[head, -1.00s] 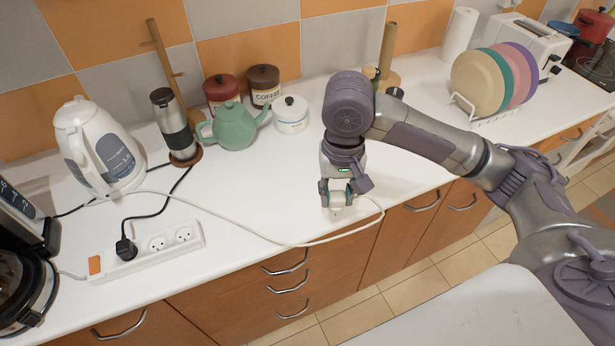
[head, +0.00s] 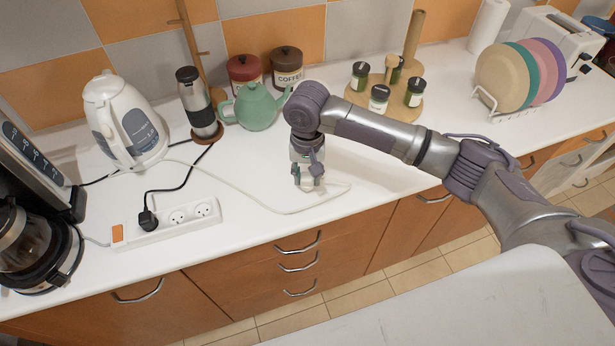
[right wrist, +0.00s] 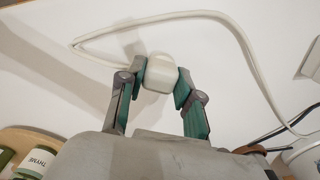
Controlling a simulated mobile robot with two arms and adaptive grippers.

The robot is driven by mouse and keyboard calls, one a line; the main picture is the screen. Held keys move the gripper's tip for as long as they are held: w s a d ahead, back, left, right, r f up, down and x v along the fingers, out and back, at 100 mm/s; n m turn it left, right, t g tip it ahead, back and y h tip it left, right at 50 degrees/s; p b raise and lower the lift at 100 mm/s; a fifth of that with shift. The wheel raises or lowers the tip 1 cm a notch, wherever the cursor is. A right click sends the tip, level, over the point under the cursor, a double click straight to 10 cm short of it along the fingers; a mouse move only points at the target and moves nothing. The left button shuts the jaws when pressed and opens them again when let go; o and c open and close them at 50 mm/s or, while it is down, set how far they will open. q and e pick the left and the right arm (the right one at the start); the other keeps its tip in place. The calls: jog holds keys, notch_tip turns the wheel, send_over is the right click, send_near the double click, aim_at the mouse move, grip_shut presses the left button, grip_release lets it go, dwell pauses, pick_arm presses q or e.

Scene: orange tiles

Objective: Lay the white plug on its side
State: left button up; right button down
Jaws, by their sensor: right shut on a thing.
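The white plug (right wrist: 160,75) shows in the right wrist view between the two fingertips of my right gripper (right wrist: 158,84). The gripper is shut on it, one green-padded finger on each side. In the head view the right gripper (head: 308,178) points down over the white worktop, and the plug (head: 307,186) shows only as a small white part between the fingers. The plug's white cable (head: 245,196) runs across the worktop from the white kettle (head: 122,120). I cannot tell if the plug touches the worktop. My left gripper is out of view.
A power strip (head: 165,222) with a black plug (head: 148,220) in it lies at the left. A steel cup (head: 195,100), a green teapot (head: 257,108) and a spice rack (head: 425,108) stand behind.

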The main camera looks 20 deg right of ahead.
aim_at(307, 176)
jog(key=shift+f, duration=1)
jog(key=c, duration=0.8)
grip_release()
jog(key=shift+f, duration=0.1)
notch_tip(307, 176, up, 11)
jog(key=shift+b, duration=0.95)
jog(key=shift+r, duration=0.65)
